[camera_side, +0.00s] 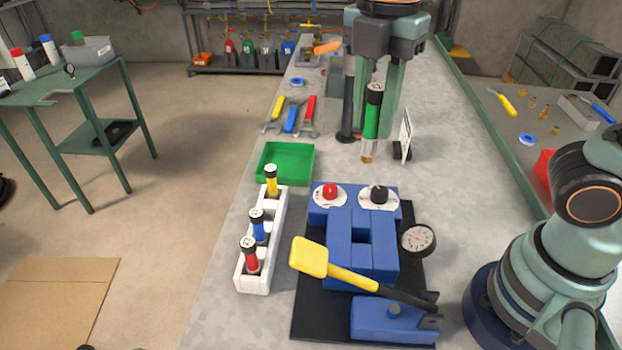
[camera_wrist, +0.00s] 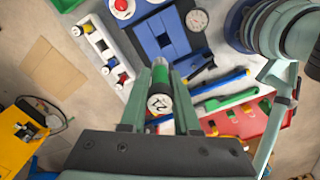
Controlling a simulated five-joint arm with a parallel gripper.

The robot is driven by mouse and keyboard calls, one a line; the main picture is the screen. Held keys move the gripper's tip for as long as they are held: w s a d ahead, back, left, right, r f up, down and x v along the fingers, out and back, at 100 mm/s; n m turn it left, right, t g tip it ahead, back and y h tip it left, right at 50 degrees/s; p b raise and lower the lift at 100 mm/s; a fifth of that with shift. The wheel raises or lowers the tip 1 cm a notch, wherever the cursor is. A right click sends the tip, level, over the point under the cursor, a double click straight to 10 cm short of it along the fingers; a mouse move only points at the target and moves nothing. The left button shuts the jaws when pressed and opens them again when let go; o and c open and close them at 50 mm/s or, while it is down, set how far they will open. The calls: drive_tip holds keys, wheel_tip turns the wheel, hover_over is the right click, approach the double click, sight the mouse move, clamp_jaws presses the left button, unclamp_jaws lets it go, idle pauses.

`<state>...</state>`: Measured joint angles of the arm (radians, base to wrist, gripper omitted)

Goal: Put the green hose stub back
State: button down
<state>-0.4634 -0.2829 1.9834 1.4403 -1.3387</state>
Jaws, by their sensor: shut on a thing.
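The green hose stub (camera_side: 371,122) is upright between the fingers of my gripper (camera_side: 375,128), with a black cap on top and a brass end below. It is held to the right of the green tray, apart from the white rack. In the wrist view the stub (camera_wrist: 160,88) shows between the fingers (camera_wrist: 160,100), its numbered white cap face toward the camera. The white rack (camera_side: 246,284) holds a yellow stub (camera_side: 271,184), a blue stub (camera_side: 258,226) and a red stub (camera_side: 251,256). A wider gap lies between yellow and blue; its slot is hard to make out.
A green tray (camera_side: 286,150) stands behind the rack. A blue valve block (camera_side: 344,240) with red and black knobs, a gauge (camera_side: 418,240) and a yellow-handled pump (camera_side: 310,257) stand right of it. A small upright card (camera_side: 405,135) is close to the stub. Wrenches (camera_side: 291,118) lie behind.

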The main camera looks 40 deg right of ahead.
drive_tip(key=w+a+f+m, duration=0.15)
drive_tip(key=w+a, duration=0.25)
drive_tip(key=w, duration=0.4)
drive_tip(key=w+a+f+m, duration=0.15)
drive_tip(key=w+a, duration=0.25)
drive_tip(key=w, duration=0.4)
drive_tip(key=f, duration=2)
drive_tip(key=shift+w+d+f, duration=0.15)
drive_tip(key=shift+w+f, duration=0.1)
drive_tip(key=shift+f, duration=0.1)
drive_tip(key=c, duration=0.6)
unclamp_jaws()
drive_tip(key=shift+c, duration=0.2)
